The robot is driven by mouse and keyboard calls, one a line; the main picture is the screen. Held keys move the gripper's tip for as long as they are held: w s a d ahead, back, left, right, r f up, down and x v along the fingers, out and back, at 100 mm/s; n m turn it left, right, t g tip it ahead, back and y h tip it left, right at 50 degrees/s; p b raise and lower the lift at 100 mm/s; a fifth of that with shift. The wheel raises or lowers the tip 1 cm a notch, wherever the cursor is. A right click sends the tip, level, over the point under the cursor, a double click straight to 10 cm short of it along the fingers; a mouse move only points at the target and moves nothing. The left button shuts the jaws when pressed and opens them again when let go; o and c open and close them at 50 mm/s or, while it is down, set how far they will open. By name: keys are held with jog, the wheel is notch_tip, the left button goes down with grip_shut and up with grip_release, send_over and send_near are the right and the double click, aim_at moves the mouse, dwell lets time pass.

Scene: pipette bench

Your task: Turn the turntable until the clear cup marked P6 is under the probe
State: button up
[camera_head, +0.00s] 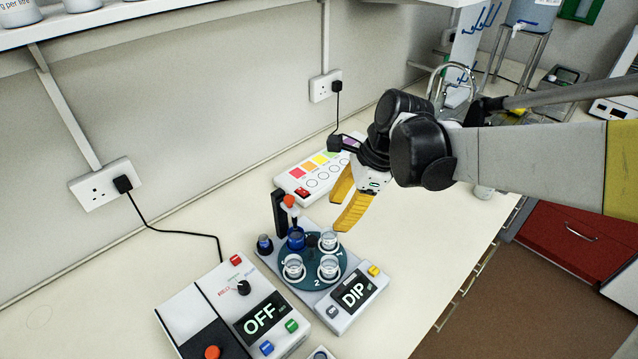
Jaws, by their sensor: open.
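The turntable (311,256) is a teal disc on a grey unit, with a dark centre. A blue cup (296,242) stands on it at the back left, close below the orange-topped probe (289,202) on its black post. Clear cups stand at the front left (293,268), front right (328,269) and back right (328,242). I cannot read P6 on any cup; a 2 shows on the disc near the front. My gripper (338,216), with yellow fingers, is open and empty above the disc's back right side. I cannot tell whether it touches the back right cup.
The unit's display (356,290) reads DIP, with a yellow button (374,270) beside it. A dark blue container (264,244) stands left of the disc. A box (225,310) reading OFF stands at front left. A colour-patch panel (312,173) lies behind. Bench to the right is clear.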

aim_at(313, 239)
jog(key=shift+m+g, duration=0.3)
jog(key=shift+m, duration=0.4)
jog(key=b+x, duration=0.1)
jog(key=x, duration=0.3)
jog(key=a+b+x, duration=0.1)
jog(key=x, duration=0.3)
jog(key=b+x, duration=0.1)
jog(key=x, duration=0.3)
jog(key=shift+w+a+r, duration=0.15)
jog(key=shift+w+a, duration=0.15)
jog(key=shift+w, duration=0.05)
grip_shut()
